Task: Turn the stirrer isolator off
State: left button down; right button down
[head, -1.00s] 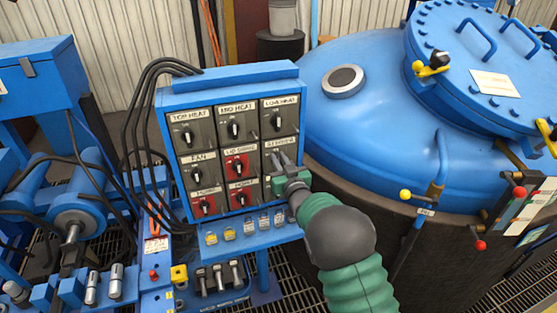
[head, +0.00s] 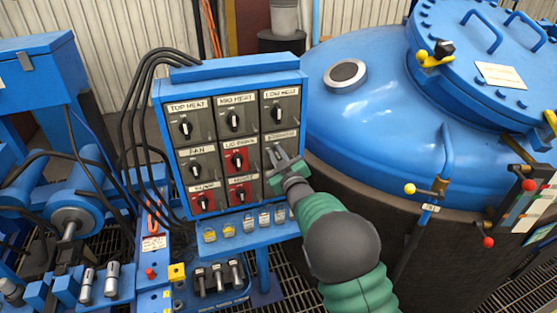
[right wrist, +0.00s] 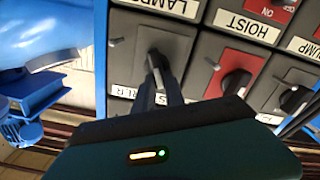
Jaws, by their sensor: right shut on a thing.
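The stirrer isolator (right wrist: 150,45) is a dark rotary switch on a grey plate, in the right column of the blue switch panel. Its label (head: 283,135) shows just above my right gripper (head: 281,156) in the head view. In the right wrist view my gripper (right wrist: 162,78) has its two fingers shut on the switch handle. The fingers hide much of the handle, and I cannot read its on or off position. The gripper body covers part of the stirrer label in the wrist view. My left gripper is not in view.
Other rotary switches surround it, including low heat (head: 278,111) above and hoist (right wrist: 236,84) on a red plate. A blue furnace lid (head: 400,105) stands to the right. Black cables (head: 133,110) run down the panel's left side. Small levers (head: 218,277) sit below.

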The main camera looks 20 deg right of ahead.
jog(key=shift+a+f+n+b, duration=0.3)
jog(key=shift+n+b, duration=1.15)
jog(key=shift+n, duration=0.7)
jog(key=shift+a+f+n+b, duration=0.2)
jog(key=shift+f+n+b, duration=0.2)
jog(key=shift+n+b, duration=1.4)
jog(key=shift+a+f+n+b, duration=0.3)
jog(key=shift+n+b, duration=0.8)
jog(key=shift+n, duration=1.35)
jog(key=shift+f, duration=0.15)
jog(key=c, duration=1.5)
grip_release()
jog(key=shift+o, duration=0.5)
